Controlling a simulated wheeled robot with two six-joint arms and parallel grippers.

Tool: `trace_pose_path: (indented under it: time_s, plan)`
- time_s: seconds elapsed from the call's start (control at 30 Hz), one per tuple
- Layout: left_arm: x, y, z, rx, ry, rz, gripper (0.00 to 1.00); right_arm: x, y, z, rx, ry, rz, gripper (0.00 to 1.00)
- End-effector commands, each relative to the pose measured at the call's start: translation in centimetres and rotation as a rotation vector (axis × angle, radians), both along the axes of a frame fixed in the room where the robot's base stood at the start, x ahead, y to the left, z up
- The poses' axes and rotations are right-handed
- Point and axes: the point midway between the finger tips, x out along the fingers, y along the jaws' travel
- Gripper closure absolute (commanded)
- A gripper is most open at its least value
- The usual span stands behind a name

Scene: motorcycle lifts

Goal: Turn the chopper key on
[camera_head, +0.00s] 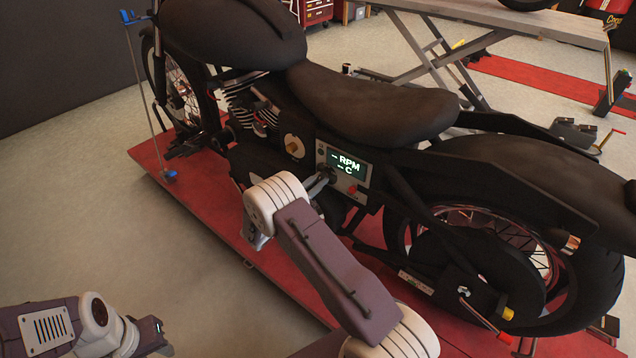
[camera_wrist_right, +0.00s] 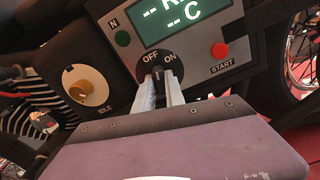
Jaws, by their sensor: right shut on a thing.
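The black chopper (camera_head: 370,95) stands on a red lift. Its control panel (camera_head: 343,172) is on the side below the seat. In the right wrist view the black key (camera_wrist_right: 159,78) sits on a round dial (camera_wrist_right: 147,65) marked OFF and ON, standing roughly upright between the two labels. My right gripper (camera_head: 322,181) is at the panel; in its wrist view the two pale fingers (camera_wrist_right: 160,90) are shut on the key, one on each side. The display (camera_wrist_right: 183,14) is lit and shows dashes. My left gripper (camera_head: 150,337) is low at the left, away from the chopper; its fingers are unclear.
An IDLE knob (camera_wrist_right: 82,89) is to the left. The red lift platform (camera_head: 215,225) lies below. A second lift (camera_head: 480,15) stands behind. Grey floor (camera_head: 70,190) is clear at left.

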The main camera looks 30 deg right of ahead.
Motion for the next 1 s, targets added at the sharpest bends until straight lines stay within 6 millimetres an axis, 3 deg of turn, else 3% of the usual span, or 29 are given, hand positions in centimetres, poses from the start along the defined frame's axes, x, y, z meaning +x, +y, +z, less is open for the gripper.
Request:
trace_pose_path:
  time_s: [0.6,1.0]
  plan:
    - [0.0,0.0,-2.6,0.000,0.000,0.000,0.64,0.1,0.0,-0.2,0.214,-0.515,0.000,1.00]
    - [0.0,0.0,-3.9,0.000,0.000,0.000,0.64,0.1,0.1,-0.1,0.296,-0.712,-0.001,1.00]
